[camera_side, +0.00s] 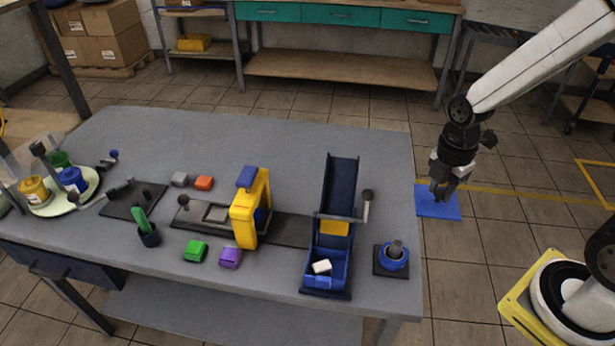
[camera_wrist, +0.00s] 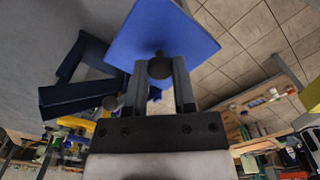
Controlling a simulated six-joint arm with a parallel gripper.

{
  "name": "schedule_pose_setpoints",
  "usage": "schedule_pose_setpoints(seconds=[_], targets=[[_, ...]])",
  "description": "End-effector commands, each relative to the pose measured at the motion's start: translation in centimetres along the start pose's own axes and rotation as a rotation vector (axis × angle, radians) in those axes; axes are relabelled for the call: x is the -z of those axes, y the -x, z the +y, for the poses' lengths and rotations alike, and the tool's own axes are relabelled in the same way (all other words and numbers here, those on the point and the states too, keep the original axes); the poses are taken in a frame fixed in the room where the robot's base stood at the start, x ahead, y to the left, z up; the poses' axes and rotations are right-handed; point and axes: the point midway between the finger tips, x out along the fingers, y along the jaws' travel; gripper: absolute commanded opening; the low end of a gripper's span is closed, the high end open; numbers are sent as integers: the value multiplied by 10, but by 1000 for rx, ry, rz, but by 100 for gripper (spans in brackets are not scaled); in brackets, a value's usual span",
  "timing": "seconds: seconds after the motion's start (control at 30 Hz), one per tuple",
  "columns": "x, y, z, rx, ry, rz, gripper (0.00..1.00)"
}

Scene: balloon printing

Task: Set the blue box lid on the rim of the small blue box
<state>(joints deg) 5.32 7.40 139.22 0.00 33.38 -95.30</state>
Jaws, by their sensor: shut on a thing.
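The blue box lid (camera_side: 438,205) is a flat blue square, hanging level off the table's right edge above the floor. My gripper (camera_side: 440,188) is shut on its dark round knob. In the wrist view the lid (camera_wrist: 165,28) spreads beyond my fingers (camera_wrist: 160,75), with the knob (camera_wrist: 160,67) between them.
A lever with a dark knob (camera_side: 367,197) rises beside the chute (camera_side: 340,185). A yellow press (camera_side: 247,215) and several small blocks lie further left.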

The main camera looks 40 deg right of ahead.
Motion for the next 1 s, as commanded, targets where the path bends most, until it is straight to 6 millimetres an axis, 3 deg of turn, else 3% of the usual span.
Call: schedule_pose_setpoints(seconds=[0.2, 0.67, 1.0], targets=[[0, 35, 1, -6, 0, -1, 0], [0, 86, 0, -4, 0, 0, 0], [29, 87, 22, 0, 2, 0, 0]])
